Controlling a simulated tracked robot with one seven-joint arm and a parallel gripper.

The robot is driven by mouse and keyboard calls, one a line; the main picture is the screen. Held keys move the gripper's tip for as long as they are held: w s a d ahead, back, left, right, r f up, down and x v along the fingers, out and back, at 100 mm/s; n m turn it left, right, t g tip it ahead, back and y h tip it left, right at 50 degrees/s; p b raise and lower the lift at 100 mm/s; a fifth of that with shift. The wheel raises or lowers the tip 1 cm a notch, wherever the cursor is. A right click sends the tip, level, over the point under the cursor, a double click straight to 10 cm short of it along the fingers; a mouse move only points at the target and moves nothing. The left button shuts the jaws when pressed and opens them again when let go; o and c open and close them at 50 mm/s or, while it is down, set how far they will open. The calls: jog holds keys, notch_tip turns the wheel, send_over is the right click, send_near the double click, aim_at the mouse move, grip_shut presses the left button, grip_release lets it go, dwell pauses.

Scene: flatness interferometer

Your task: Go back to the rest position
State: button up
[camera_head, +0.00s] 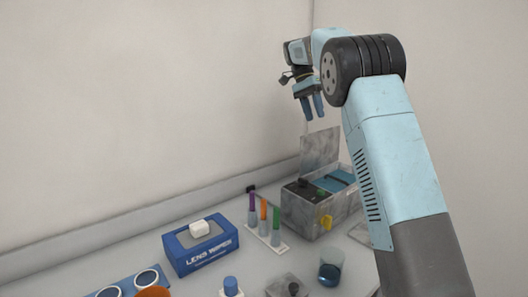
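My gripper (313,107) hangs in the air at the upper middle, fingers pointing down. Its two blue fingers look slightly apart, with nothing visible between them. It is above the bench and well clear of everything on it. The grey instrument box (303,217) stands below it on the bench, with its lid (320,149) raised and a yellow part (326,222) on its front. My arm's large links cover the right side of the view and hide part of the bench there.
On the bench (120,258) stand a blue lens wipes box (203,249), a rack with several coloured tubes (264,222), a glass of blue liquid (330,268), a blue-capped bottle (231,287) and an orange cup (153,292). A wall rises behind. The air around my gripper is free.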

jog(key=s+d+r+n+t+y, duration=0.1)
jog(key=s+d+n, duration=0.1)
jog(key=s, duration=0.5)
jog(key=s+d+r+n+t+y, duration=0.1)
jog(key=s+d+r+t, duration=0.15)
jog(key=s, duration=0.45)
jog(key=s+d+r+n+t, duration=0.1)
jog(key=s+d+n, duration=0.15)
jog(key=s, duration=0.55)
jog(key=s+f+n+t, duration=0.1)
jog(key=s+f, duration=0.3)
jog(key=s, duration=0.3)
jog(key=s+f+n+t, duration=0.1)
jog(key=s+f+t, duration=0.1)
jog(key=s+f, duration=0.2)
jog(key=s+f+n+t+y, duration=0.1)
jog(key=s+f, duration=0.3)
jog(key=s, duration=0.6)
jog(key=shift+s+f+n+t, duration=0.25)
jog(key=shift+s+n+t, duration=0.1)
jog(key=shift+n, duration=0.2)
jog(key=shift+d, duration=0.1)
